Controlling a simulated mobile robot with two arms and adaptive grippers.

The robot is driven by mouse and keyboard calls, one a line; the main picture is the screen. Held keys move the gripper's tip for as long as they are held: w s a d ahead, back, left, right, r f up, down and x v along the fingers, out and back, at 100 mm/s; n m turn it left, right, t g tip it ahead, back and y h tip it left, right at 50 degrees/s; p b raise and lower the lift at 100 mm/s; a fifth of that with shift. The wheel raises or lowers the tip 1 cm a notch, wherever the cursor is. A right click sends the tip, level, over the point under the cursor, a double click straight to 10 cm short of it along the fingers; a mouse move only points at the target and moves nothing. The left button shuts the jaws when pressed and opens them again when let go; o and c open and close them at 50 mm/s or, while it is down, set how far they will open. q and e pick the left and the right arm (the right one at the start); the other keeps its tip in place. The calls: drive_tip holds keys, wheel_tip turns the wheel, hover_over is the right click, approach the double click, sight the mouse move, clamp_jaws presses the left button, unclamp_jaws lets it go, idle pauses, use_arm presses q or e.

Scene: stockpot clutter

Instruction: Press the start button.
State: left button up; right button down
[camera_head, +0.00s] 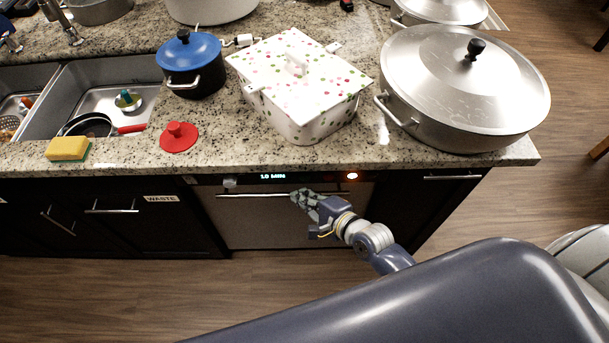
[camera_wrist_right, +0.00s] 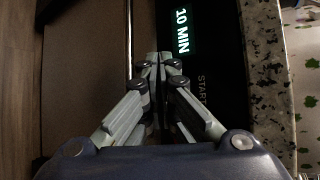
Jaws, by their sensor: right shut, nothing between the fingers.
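The dishwasher (camera_head: 290,222) is set under the counter, with a dark control strip along its top edge. A glowing orange-red round button (camera_head: 352,176) is on the strip, right of the display. The word START (camera_wrist_right: 202,89) is printed beside the display in the wrist view; no button shows there. My right gripper (camera_head: 295,193) is shut and empty, its tips just below the strip near the display; contact is unclear. My left gripper is out of view.
A dishwasher handle bar (camera_head: 250,195) runs below the strip, close to my right gripper. The granite counter edge (camera_head: 215,166) overhangs above. A dotted white pot (camera_head: 305,120), a large steel pot (camera_head: 450,115) and a red lid (camera_head: 179,140) stand on the counter.

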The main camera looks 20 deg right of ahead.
drive_tip(key=s, duration=0.1)
drive_tip(key=s+a+p, duration=0.1)
drive_tip(key=s, duration=0.1)
drive_tip(key=shift+s+r, duration=0.1)
drive_tip(key=shift+s, duration=0.05)
idle(0.6)
drive_tip(key=s+d+f+n+g+h, duration=0.1)
drive_tip(key=s+d+f+n+g, duration=0.2)
drive_tip(key=f, duration=0.5)
drive_tip(key=s+d+f+n+g+h, duration=0.1)
drive_tip(key=s+d+f+n, duration=0.15)
drive_tip(key=s+f, duration=0.5)
drive_tip(key=s+d+f+n+g+h, duration=0.1)
drive_tip(key=s+d+f+n, duration=0.2)
drive_tip(key=f, duration=0.7)
drive_tip(key=s+d+f+n+g+h, duration=0.1)
drive_tip(key=s+f+n+g, duration=0.2)
drive_tip(key=s, duration=0.8)
drive_tip(key=s+d+f+n+g+h, duration=0.1)
drive_tip(key=s+f+n+g, duration=0.1)
drive_tip(key=s+f+n, duration=0.6)
drive_tip(key=s, duration=0.2)
drive_tip(key=shift+s+d+f+g, duration=0.2)
drive_tip(key=shift+s+d+g, duration=0.15)
drive_tip(key=shift+d+g, duration=0.05)
